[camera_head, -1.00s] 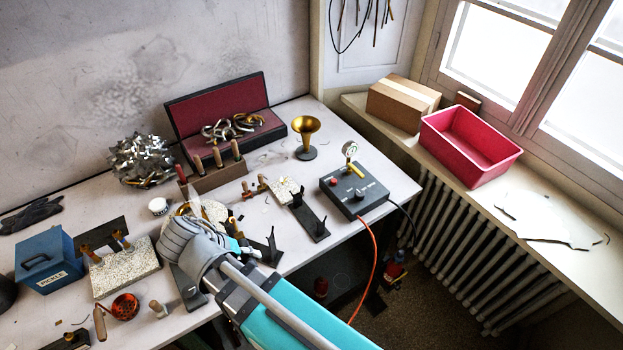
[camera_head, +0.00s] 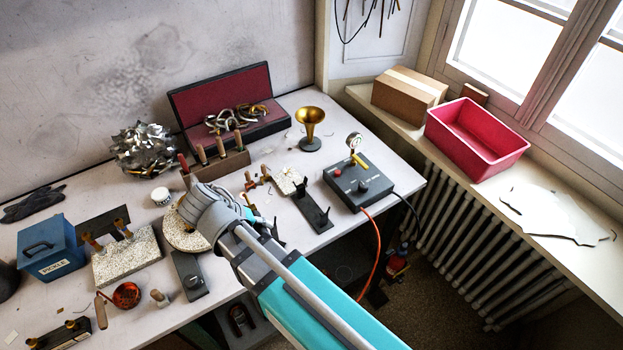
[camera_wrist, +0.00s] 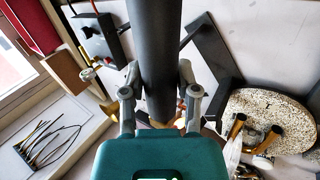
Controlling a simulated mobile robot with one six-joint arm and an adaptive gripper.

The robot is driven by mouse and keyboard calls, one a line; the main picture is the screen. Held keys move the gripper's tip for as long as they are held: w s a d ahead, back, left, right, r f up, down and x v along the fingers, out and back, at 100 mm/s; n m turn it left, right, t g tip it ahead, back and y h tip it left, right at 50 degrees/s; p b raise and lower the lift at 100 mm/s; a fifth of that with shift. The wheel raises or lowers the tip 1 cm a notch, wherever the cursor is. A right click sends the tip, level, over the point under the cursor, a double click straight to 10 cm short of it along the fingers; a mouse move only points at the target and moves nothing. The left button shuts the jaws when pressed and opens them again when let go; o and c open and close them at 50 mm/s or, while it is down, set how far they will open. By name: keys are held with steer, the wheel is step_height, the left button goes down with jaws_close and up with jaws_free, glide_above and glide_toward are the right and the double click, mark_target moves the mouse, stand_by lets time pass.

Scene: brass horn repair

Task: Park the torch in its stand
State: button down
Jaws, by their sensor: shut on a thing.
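My gripper (camera_wrist: 160,112) is shut on a thick dark grey cylinder (camera_wrist: 156,50), which I take to be the torch; it runs up out of the wrist view. In the head view my gripper (camera_head: 203,212) is over the round speckled disc (camera_head: 172,238), and my wrist hides what it holds. A black plate stand with upright prongs (camera_head: 313,212) stands right of my arm. Another dark plate (camera_head: 188,272) lies left of my arm, partly hidden. A dark angled frame (camera_wrist: 215,62) is right of the cylinder in the wrist view. I cannot tell which is the torch's stand.
A control box (camera_head: 358,186) with a gauge and an orange hose stands at the table's right edge. A tool rack (camera_head: 218,165), a horn bell (camera_head: 310,122), a speckled block (camera_head: 128,262) and a blue box (camera_head: 48,250) crowd the table.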

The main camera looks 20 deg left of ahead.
steer(key=w+d+f+b, duration=0.2)
steer(key=w, duration=0.9)
steer(key=w+d+f+n+b, duration=0.1)
steer(key=w+d+f+b, duration=0.1)
steer(key=w, duration=1)
steer(key=shift+d+f+t, duration=0.2)
steer(key=shift+d+t, duration=0.1)
steer(key=shift+d, duration=0.45)
steer(key=shift+f, duration=0.15)
steer(key=shift+f+b, duration=4.1)
steer(key=shift+b, duration=0.25)
steer(key=shift+f, duration=0.1)
steer(key=shift+c, duration=1.3)
jaws_free()
